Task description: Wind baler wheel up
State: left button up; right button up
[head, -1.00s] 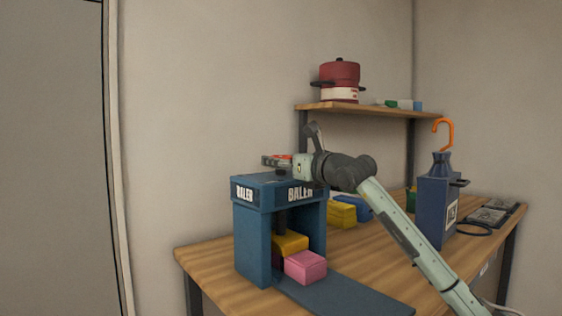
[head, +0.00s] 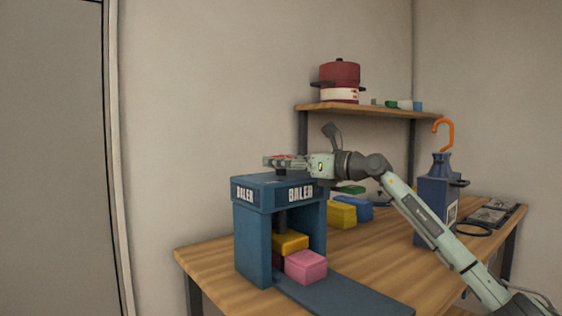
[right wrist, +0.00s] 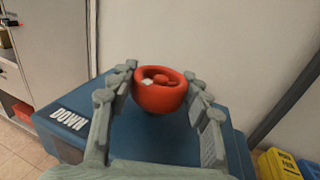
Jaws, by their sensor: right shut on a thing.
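The blue baler (head: 251,243) stands on the left end of the wooden table. A red wheel (right wrist: 160,92) shaped like a cup sits on its top, beside a white "DOWN" label (right wrist: 71,118). My right gripper (head: 281,161) is above the baler top, shut on the red wheel with one finger on each side. A dark shaft (head: 281,219) hangs inside the baler down toward a yellow block (head: 290,242). A pink block (head: 306,266) sits in front of it. My left gripper is not in view.
A blue bottle-shaped container (head: 434,205) with an orange hook (head: 445,132) stands on the right of the table (head: 380,262). Yellow (head: 342,214) and blue (head: 359,208) blocks lie behind the baler. A shelf (head: 375,109) holds a red pot (head: 340,80).

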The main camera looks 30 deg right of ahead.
jog(key=shift+n+g+y, duration=0.6)
jog(key=shift+n+y, duration=0.3)
jog(key=shift+y, duration=0.3)
jog(key=o, duration=1.2)
jog(key=v, duration=1.2)
